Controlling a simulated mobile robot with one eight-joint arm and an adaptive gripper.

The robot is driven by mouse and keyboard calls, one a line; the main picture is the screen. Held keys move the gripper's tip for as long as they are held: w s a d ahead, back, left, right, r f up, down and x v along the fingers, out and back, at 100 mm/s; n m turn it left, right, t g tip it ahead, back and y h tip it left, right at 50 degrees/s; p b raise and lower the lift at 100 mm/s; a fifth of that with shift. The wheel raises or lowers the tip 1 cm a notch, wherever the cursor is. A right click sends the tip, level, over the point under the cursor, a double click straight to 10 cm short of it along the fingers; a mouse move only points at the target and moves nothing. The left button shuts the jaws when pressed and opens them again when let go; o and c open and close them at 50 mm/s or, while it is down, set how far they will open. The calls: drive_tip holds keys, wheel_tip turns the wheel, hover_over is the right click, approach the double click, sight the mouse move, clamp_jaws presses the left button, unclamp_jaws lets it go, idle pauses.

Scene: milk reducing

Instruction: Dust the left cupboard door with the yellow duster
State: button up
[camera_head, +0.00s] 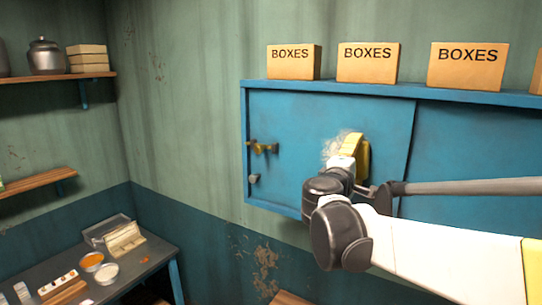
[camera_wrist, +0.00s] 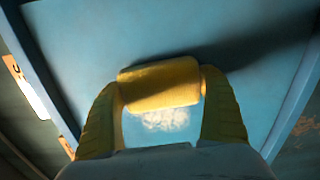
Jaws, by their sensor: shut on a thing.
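The left cupboard door (camera_head: 290,130) is a blue panel on the wall cupboard in the head view. It also fills much of the wrist view (camera_wrist: 140,35). My gripper (camera_head: 352,155) is in front of the door's right half. In the wrist view its two yellow fingers (camera_wrist: 160,95) are shut on the yellow duster (camera_wrist: 158,84), a short rounded block. The duster is at or close to the door's surface; exact contact is not clear. A pale, fluffy dust patch (camera_wrist: 165,119) shows just beside the duster, and also in the head view (camera_head: 338,146).
A brass latch (camera_head: 262,147) sticks out at the door's left side. Several cardboard boxes (camera_head: 368,63) stand on top of the cupboard. A table with bowls (camera_head: 105,272) and small items is at the lower left. Wall shelves (camera_head: 60,75) hang at the left.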

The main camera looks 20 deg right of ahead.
sight(372, 148)
drive_tip(key=shift+s+d, duration=1.1)
drive_tip(key=shift+s, duration=0.3)
drive_tip(key=shift+w+a+r+p, duration=0.1)
drive_tip(key=shift+w+r+p, duration=0.05)
drive_tip(key=shift+r+p, duration=0.75)
drive_tip(key=shift+w+a+f+b, duration=0.1)
drive_tip(key=shift+w+a+b, duration=0.45)
drive_tip(key=shift+w+a, duration=1.05)
drive_tip(key=shift+w+a+r+b, duration=0.1)
drive_tip(key=shift+w+a+b, duration=0.5)
drive_tip(key=shift+w+a, duration=1)
drive_tip(key=shift+w+a+f+b, duration=0.1)
drive_tip(key=shift+w+a+b, duration=0.7)
drive_tip(key=shift+w, duration=1.4)
drive_tip(key=shift+a+r+p, duration=0.2)
drive_tip(key=shift+r+p, duration=0.65)
drive_tip(key=shift+r, duration=0.05)
drive_tip(key=shift+s+d+p, duration=0.15)
drive_tip(key=shift+s+d, duration=1.3)
drive_tip(key=shift+s, duration=0.4)
drive_tip(key=shift+s+d+p, duration=0.2)
drive_tip(key=shift+s+d, duration=1.2)
drive_tip(key=shift+s, duration=0.45)
drive_tip(key=shift+s+d+p, duration=0.15)
drive_tip(key=shift+s+d, duration=1.3)
drive_tip(key=shift+s, duration=0.4)
drive_tip(key=shift+f, duration=0.1)
drive_tip(key=shift+w+a, duration=0.1)
